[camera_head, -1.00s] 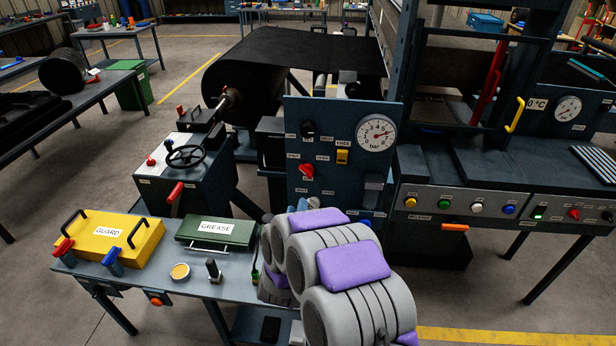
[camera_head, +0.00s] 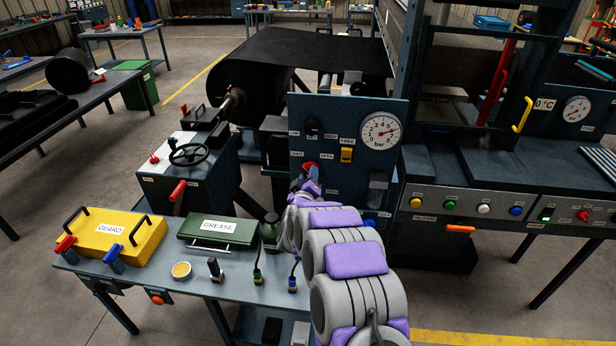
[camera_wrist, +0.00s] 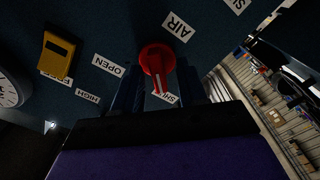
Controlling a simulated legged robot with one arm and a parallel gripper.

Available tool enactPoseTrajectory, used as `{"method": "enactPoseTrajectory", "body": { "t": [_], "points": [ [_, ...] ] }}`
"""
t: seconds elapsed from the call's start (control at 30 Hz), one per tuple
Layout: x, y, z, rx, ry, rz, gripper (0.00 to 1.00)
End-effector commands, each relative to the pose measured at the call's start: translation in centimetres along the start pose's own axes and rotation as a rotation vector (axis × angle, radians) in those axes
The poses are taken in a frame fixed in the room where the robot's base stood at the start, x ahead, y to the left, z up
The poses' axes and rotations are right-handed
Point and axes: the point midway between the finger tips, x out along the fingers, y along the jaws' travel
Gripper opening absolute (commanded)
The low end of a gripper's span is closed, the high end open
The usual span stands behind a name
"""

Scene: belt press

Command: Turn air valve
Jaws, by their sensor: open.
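The red air valve knob (camera_head: 309,167) is on the blue-grey upright panel, low on its left side, partly hidden by my gripper (camera_head: 311,180). In the wrist view, the knob (camera_wrist: 156,60) sits beside the AIR label, with OPEN and a partly hidden SHUT label around it. These labels appear turned over. The knob's white-marked handle points down the picture toward the SHUT label. My gripper (camera_wrist: 157,88) is open, with one dark finger on each side of the handle. I cannot tell whether the fingers touch it.
A yellow switch (camera_head: 346,155) and a pressure gauge (camera_head: 381,132) are on the same panel. A workbench below holds the yellow GUARD box (camera_head: 110,236), the green GREASE box (camera_head: 218,229) and small tools. A press with coloured buttons stands to the right.

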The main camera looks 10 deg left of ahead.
Motion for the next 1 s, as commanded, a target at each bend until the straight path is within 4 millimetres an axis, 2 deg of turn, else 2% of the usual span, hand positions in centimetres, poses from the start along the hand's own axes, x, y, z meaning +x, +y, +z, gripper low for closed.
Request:
{"method": "enactPoseTrajectory", "body": {
  "t": [0.13,0.47,0.87,1.0],
  "points": [
    [0.71,0.06,-0.08,0.0,0.001,0.0,0.41],
    [0.84,0.02,-0.11,-0.001,0.001,-0.001,0.41],
    [0.83,-0.04,-0.1,-0.001,0.0,-0.001,0.02],
    [0.83,-0.13,-0.1,-0.002,0.0,-0.002,0.0]
  ]
}}
